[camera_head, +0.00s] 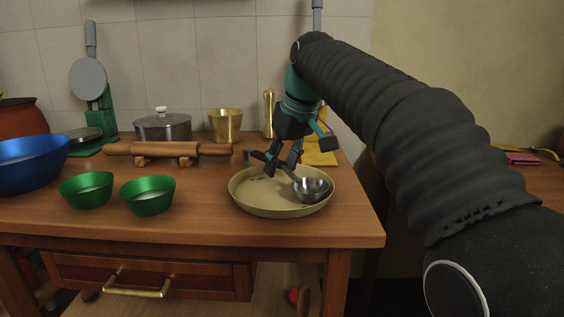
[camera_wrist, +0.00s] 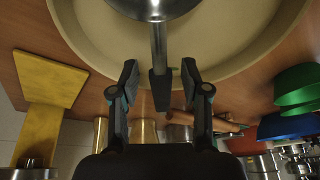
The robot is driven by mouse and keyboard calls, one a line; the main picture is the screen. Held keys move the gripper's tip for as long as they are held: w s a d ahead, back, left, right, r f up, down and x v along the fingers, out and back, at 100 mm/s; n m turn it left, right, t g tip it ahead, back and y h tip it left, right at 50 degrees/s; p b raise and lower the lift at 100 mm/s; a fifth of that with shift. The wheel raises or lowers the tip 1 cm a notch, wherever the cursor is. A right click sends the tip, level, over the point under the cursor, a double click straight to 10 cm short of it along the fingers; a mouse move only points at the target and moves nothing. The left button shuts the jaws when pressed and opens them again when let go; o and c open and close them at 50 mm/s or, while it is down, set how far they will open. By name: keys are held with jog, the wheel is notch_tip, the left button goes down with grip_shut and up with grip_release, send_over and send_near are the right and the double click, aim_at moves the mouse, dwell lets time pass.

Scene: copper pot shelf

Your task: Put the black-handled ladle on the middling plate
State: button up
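The ladle's round metal bowl (camera_head: 312,189) rests in the beige plate (camera_head: 250,207), towards its right side. In the wrist view the ladle's metal shaft (camera_wrist: 159,48) runs down to a dark handle end (camera_wrist: 161,92). My gripper (camera_head: 281,166) is over the plate, pointing down. In the wrist view my gripper (camera_wrist: 159,82) has its fingers apart, one on each side of the handle end, with a visible gap on both sides. The pale plate rim (camera_wrist: 88,42) curves behind the fingers.
Two green bowls (camera_head: 148,196) and a blue bowl (camera_head: 28,165) stand left of the plate. A rolling pin (camera_head: 175,149), a lidded pot (camera_head: 163,127) and a brass cup (camera_head: 226,126) stand behind. A yellow board (camera_head: 319,157) lies behind the plate. The table's right edge is close.

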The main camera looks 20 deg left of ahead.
jog(key=p+v, duration=0.4)
jog(key=v, duration=0.8)
jog(key=shift+r, duration=0.1)
